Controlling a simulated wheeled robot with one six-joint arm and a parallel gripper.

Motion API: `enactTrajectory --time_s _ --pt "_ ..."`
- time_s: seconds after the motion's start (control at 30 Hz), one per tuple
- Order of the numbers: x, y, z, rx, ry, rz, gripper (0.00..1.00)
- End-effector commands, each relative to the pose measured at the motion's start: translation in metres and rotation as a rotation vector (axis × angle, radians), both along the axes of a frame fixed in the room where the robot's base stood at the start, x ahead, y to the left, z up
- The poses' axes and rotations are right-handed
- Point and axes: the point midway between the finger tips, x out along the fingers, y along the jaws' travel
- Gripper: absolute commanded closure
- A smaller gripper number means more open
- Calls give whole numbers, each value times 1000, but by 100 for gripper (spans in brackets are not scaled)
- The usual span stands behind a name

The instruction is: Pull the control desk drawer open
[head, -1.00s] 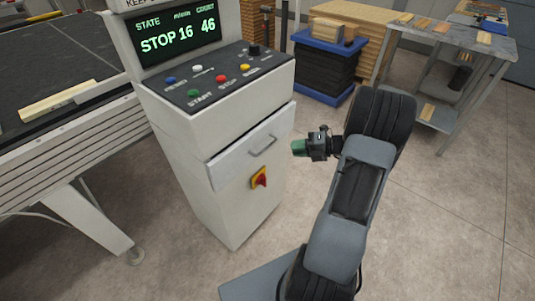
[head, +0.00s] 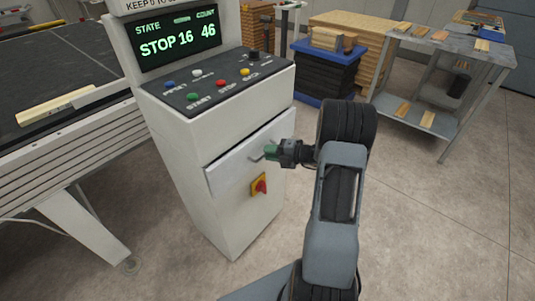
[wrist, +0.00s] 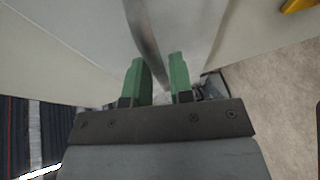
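The control desk (head: 215,215) is a white cabinet, with its drawer (head: 228,176) below the sloped button panel. The drawer front stands slightly proud of the cabinet; I cannot tell whether it is fully shut. Its grey bar handle (head: 257,157) is partly hidden by my gripper (head: 270,152), which has come in from the right. In the wrist view, the two green fingers of my gripper (wrist: 159,65) are apart. The handle bar (wrist: 146,35) runs down toward the gap between them. Whether the fingers touch it is unclear.
A red and yellow rotary switch (head: 260,186) sits just below the drawer.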

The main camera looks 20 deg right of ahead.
Motion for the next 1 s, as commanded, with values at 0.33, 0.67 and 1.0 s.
enactTrajectory --time_s 0.33,0.67,1.0 --pt "7 8 -2 0 0 0 78" --pt "7 8 -2 0 0 0 96" --pt "7 8 -2 0 0 0 100"
